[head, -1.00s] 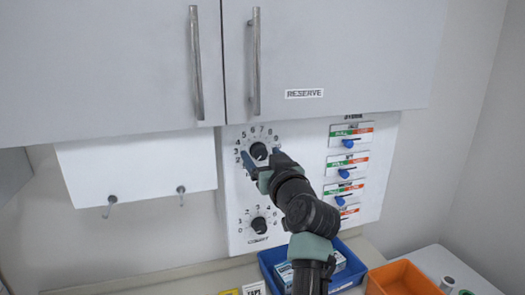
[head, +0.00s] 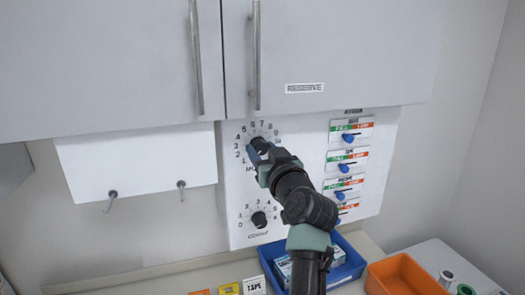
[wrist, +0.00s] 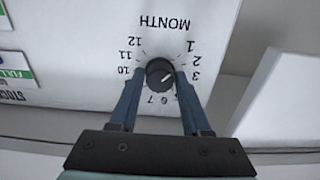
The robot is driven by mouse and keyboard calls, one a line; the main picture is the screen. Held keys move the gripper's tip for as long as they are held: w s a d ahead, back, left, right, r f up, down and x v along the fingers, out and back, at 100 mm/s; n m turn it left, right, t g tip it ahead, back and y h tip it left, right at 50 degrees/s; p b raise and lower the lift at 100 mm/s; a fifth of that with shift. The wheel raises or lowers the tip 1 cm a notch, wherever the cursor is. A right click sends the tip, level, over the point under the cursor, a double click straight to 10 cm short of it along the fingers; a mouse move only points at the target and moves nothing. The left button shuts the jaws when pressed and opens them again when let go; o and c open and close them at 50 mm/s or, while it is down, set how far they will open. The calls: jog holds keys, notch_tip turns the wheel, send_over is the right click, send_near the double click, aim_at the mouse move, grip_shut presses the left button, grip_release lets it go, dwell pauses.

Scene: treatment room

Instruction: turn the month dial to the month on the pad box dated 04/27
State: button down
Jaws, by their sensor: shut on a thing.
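The month dial is a round black knob (head: 259,144) on the white wall panel, inside a ring of numbers. It shows upside down in the wrist view (wrist: 160,73) under the word MONTH. My gripper (wrist: 160,78) is shut on this knob, one blue finger on each side. The gripper (head: 262,152) partly covers the dial in the head view. A light mark shows on the knob, but I cannot tell which number it points at. White and blue boxes (head: 283,268) lie in a blue bin (head: 352,268); no date on them is readable.
A second dial (head: 259,219) sits below. Several blue sliders (head: 347,138) with green and red labels are to the right. Cabinet doors (head: 340,50) hang above, and two hooks (head: 112,194) are at left. An orange bin (head: 400,276) stands on the counter.

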jog(key=m, duration=0.3)
jog(key=shift+m+b, duration=0.4)
jog(key=m, duration=0.3)
jog(key=shift+m, duration=0.3)
jog(key=m+p, duration=0.1)
jog(key=m, duration=0.3)
jog(key=shift+m+p, duration=0.55)
jog(key=shift+m, duration=1.05)
jog(key=shift+c, duration=1.8)
grip_release()
